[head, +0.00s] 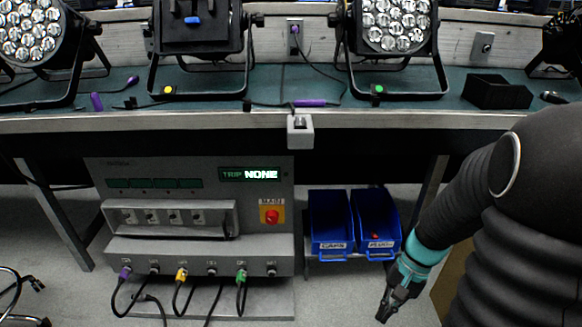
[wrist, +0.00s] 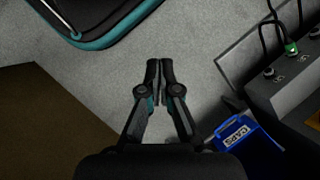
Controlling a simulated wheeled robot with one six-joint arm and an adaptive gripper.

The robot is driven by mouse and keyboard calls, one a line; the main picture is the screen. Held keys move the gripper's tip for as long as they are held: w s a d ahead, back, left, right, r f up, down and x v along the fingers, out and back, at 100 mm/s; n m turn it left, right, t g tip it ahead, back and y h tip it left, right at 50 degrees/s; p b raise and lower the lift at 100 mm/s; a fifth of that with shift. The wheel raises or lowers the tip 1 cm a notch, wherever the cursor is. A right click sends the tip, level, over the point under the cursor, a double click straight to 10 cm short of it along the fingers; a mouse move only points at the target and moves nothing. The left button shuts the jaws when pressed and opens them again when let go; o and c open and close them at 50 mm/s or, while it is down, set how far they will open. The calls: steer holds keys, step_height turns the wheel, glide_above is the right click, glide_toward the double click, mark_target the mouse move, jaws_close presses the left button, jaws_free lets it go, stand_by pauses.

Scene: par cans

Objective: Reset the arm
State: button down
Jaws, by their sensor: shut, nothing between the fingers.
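My gripper (head: 385,312) hangs low at the right of the head view, in front of and below the blue bins, with its fingers pointing down. In the wrist view my gripper (wrist: 160,66) shows its two black fingertips together over the grey floor, with nothing between them. My arm comes in from the right side of the head view, dark and ribbed with a teal band near the wrist. It is apart from the bench and the bins.
A grey power unit (head: 270,245) with coloured plugs stands below the bench (head: 230,122). Two blue bins, CAPS (head: 330,248) and PLUG (head: 381,245), sit beside it. Par cans (head: 396,30) stand on the bench. A brown box (wrist: 40,130) lies left in the wrist view. The floor between is clear.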

steer(key=s+a+r+n+t+h+p, duration=0.1)
steer(key=s+r+n+t, duration=0.1)
steer(key=r, duration=0.6)
steer(key=s+a+r+n+t+h+p, duration=0.1)
steer(key=s+a+r+n+t+p, duration=0.1)
steer(key=r, duration=0.6)
steer(key=s+a+r+n+t+h+p, duration=0.1)
steer(key=s+a+r+n+t+h, duration=0.1)
steer(key=r, duration=0.7)
steer(key=n+t, duration=0.1)
steer(key=t, duration=0.1)
steer(key=shift+t, duration=0.3)
steer(key=shift+s, duration=0.1)
